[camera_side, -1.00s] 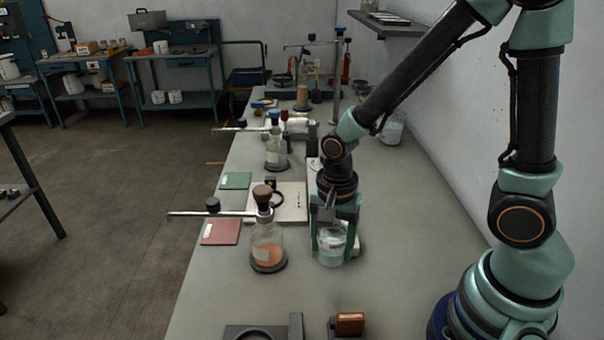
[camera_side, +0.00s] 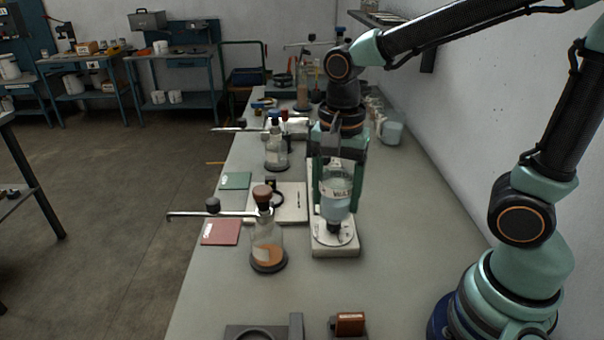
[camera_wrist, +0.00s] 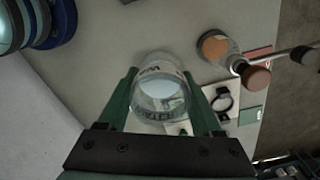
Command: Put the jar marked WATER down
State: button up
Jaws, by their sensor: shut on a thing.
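The jar marked WATER (camera_side: 338,194) is clear glass with pale blue liquid in it. My gripper (camera_side: 338,180) is shut on it, a finger on each side, and holds it above a pale device with a round white plate (camera_side: 322,237). A gap seems to show between the jar and the plate, where a small dark patch or part shows. In the wrist view the jar (camera_wrist: 160,88) sits between my green fingers (camera_wrist: 160,108), with lettering partly readable on it. The exact tilt of the jar is hard to tell.
A flask with orange contents (camera_side: 267,250) and a brown stopper stands left of the device, by a horizontal rod (camera_side: 215,214). Red (camera_side: 221,232) and green (camera_side: 236,181) pads lie on the left. Another flask (camera_side: 277,155) stands farther back. The bench right of the device is clear.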

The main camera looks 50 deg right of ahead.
jog(key=shift+w+r, duration=0.15)
jog(key=shift+r, duration=1.05)
jog(key=w+d+r, duration=0.1)
jog(key=w+r, duration=0.1)
jog(key=w, duration=0.5)
jog(key=w+d+r, duration=0.1)
jog(key=w+r, duration=0.2)
jog(key=w, duration=0.4)
jog(key=w+d+f, duration=0.2)
jog(key=w+d, duration=0.1)
jog(key=w, duration=0.3)
jog(key=w+d+f, duration=0.2)
jog(key=w+d, duration=0.1)
jog(key=w, duration=0.4)
jog(key=f, duration=1.9)
jog(key=shift+a+f, duration=0.1)
jog(key=shift+a, duration=0.15)
jog(key=shift+f, duration=0.15)
jog(key=o, duration=1.4)
